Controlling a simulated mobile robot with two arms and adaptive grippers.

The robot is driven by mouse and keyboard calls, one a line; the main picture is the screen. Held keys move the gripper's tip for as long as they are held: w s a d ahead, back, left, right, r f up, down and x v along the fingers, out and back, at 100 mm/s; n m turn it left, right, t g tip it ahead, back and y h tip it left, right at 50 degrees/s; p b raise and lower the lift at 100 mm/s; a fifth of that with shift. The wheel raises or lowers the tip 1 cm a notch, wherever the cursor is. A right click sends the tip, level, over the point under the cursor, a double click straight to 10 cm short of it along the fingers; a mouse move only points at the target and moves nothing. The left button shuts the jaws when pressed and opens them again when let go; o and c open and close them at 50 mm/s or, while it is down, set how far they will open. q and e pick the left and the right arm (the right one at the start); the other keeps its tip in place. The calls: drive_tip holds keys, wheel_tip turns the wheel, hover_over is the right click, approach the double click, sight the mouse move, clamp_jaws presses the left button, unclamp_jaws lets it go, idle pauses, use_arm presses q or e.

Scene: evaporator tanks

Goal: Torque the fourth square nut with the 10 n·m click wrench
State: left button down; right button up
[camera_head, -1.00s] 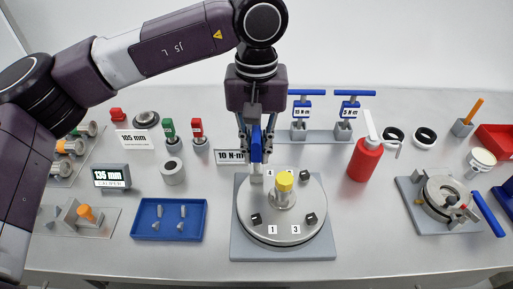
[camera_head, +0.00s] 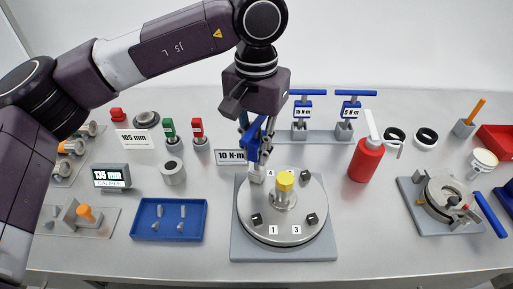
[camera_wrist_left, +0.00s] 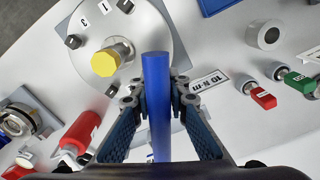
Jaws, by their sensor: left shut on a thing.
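My left gripper (camera_head: 256,130) is shut on the blue handle of the 10 N·m click wrench (camera_head: 253,150); the handle (camera_wrist_left: 157,100) stands between the fingers in the left wrist view. The wrench's light socket end (camera_head: 257,175) reaches the back left of the round metal plate (camera_head: 255,238), beside label 4 (camera_head: 269,173). The nut at that spot is hidden, so I cannot tell how the socket sits on it. Dark square nuts show at front left (camera_head: 257,219), front right (camera_head: 312,218) and back right (camera_head: 304,175). My right gripper is not in view.
A yellow-capped post (camera_head: 285,181) rises from the plate's middle, close to the wrench. Two other blue T-handle wrenches (camera_head: 302,112) (camera_head: 348,110) stand behind. A red bottle (camera_head: 366,158) is at right, a blue tray (camera_head: 143,232) at left.

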use_arm(q)
drive_tip(key=shift+m, duration=1.3)
drive_tip(key=shift+m, duration=0.5)
drive_tip(key=shift+w+m, duration=0.1)
drive_tip(key=shift+m, duration=0.7)
drive_tip(key=shift+a+m, duration=0.1)
drive_tip(key=shift+m, duration=1.1)
drive_tip(key=shift+n+b, duration=0.3)
drive_tip(key=shift+b, duration=0.1)
drive_tip(key=shift+r, duration=0.2)
